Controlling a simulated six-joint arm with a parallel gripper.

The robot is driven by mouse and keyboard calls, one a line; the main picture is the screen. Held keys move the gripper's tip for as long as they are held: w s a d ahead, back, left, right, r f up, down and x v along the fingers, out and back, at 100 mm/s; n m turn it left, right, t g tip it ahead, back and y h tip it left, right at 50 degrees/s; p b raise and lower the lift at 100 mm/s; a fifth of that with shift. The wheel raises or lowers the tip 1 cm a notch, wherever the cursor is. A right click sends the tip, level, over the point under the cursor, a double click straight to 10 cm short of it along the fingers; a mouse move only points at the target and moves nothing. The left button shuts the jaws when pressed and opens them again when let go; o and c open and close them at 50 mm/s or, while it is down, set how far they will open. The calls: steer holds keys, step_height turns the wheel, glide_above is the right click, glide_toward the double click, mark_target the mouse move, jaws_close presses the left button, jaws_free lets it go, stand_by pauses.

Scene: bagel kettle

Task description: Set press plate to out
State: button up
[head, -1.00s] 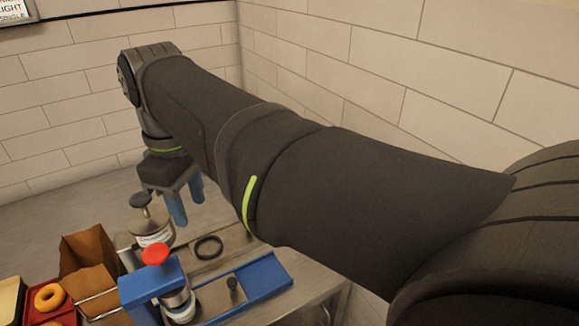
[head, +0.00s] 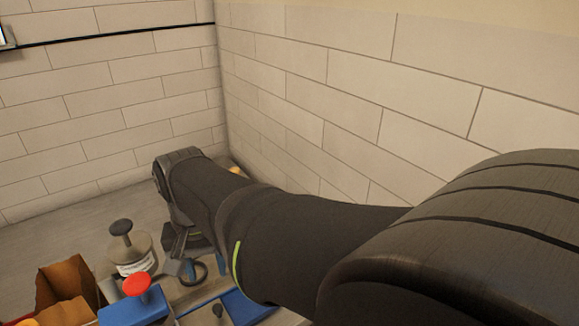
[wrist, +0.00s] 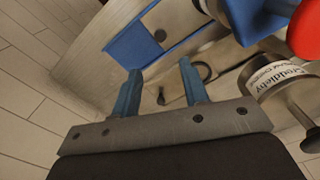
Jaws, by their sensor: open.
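The press has a blue body (head: 135,310) with a red knob (head: 137,284). It shows at the top right of the wrist view, where its red knob (wrist: 307,30) is cut off. My gripper (wrist: 160,70) is open and empty, blue fingers apart. In the wrist view its fingertips appear just below the blue plate; contact cannot be told. In the head view my arm hides much of it.
A metal canister (head: 132,255) with a dark knob stands behind the press. A small dark peg (wrist: 161,96) shows between the fingers. A brown paper bag (head: 62,290) stands at left. Tiled walls (head: 300,80) enclose the corner.

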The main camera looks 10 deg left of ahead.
mark_target(217, 307)
step_height(217, 307, down, 14)
steer(key=shift+r, duration=0.1)
stand_by(0.4)
jaws_close()
